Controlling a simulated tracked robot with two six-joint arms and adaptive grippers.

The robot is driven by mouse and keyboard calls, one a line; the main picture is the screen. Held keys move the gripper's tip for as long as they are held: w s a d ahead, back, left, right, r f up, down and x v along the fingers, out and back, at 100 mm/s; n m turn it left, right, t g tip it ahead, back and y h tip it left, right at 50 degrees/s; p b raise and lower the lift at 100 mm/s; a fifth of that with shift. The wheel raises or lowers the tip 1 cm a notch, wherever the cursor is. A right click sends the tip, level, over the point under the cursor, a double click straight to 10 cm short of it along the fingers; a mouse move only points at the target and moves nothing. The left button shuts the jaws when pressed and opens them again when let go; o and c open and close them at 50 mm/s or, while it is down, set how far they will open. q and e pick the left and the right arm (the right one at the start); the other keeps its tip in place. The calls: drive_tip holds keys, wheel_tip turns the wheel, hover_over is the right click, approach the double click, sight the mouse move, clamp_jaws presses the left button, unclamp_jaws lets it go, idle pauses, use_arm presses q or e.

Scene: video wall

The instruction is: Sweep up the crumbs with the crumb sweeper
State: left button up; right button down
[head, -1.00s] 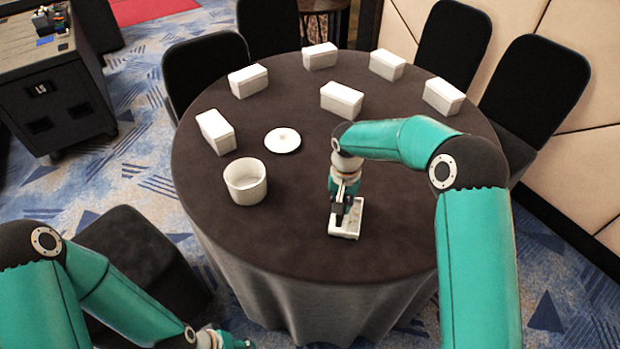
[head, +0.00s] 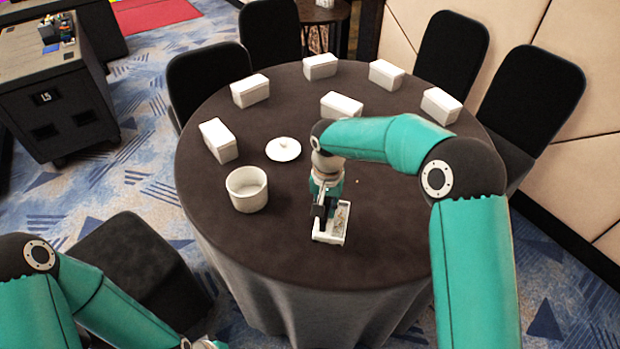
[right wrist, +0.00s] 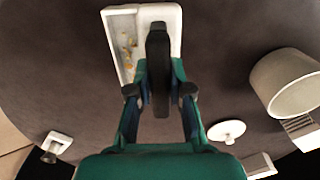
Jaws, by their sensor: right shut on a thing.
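The crumb sweeper (head: 345,222) is a white, shallow tray-like tool with a dark handle, standing on the dark tablecloth near the front of the round table (head: 285,245). My right gripper (head: 321,210) is shut on its handle from above. In the right wrist view the sweeper (right wrist: 172,22) is at the top, with its dark handle between my fingers. Yellowish-brown crumbs (right wrist: 128,45) show in its open side. One tiny pale speck (head: 357,181) lies on the cloth behind and right of it. My left gripper's fingers are outside the head view.
A white round pot (head: 246,190) stands left of the sweeper. A white lid-like disc (head: 283,149) lies behind the pot. Several white boxes, one at the left (head: 218,141), stand around the back. Black chairs (head: 450,62) surround the table. The cloth at front right is clear.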

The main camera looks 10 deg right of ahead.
drive_tip(key=shift+r+p, duration=0.5)
drive_tip(key=shift+r, duration=0.8)
